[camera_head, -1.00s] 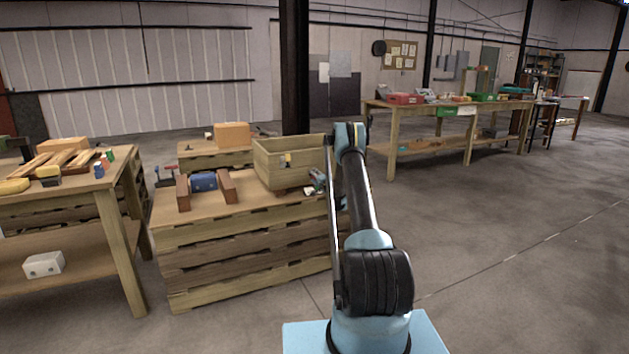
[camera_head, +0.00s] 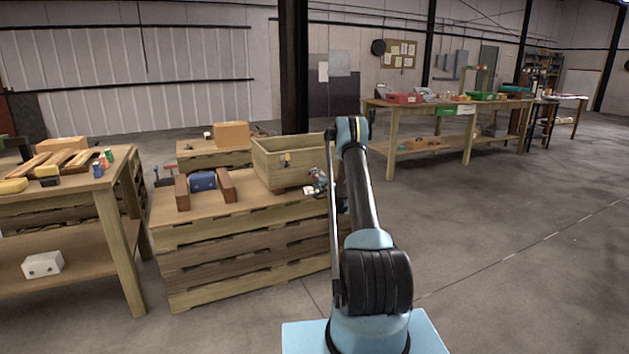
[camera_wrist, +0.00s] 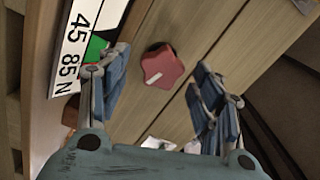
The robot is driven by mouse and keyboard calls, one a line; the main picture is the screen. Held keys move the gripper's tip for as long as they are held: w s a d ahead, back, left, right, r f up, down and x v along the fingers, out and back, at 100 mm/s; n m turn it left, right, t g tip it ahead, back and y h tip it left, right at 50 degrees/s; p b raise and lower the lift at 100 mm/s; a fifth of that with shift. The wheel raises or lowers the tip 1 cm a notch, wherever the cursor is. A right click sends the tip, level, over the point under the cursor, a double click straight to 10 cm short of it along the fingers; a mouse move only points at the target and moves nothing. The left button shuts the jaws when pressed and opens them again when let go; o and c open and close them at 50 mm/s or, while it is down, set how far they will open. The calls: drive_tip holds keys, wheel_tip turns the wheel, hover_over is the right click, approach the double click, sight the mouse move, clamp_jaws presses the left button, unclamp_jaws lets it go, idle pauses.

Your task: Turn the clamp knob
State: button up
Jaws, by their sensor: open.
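A red, star-shaped knob (camera_wrist: 162,67) with a small white stripe shows in the wrist view, in front of a wooden plank surface. I take it to be the clamp knob. My gripper (camera_wrist: 160,75) is open, with one blue-grey finger on each side of the knob. The knob appears between the fingers and apart from both; I cannot tell the depth gap.
A white label with black characters (camera_wrist: 78,42) and a green piece (camera_wrist: 96,47) lie near the left finger. On the pallet stack (camera_head: 240,245) are the wooden crate (camera_head: 282,170) and a blue block (camera_head: 203,180) between brown pieces. Open floor (camera_head: 520,250) lies right.

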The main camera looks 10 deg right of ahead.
drive_tip(key=v, duration=0.8)
drive_tip(key=shift+s, duration=0.15)
idle(0.7)
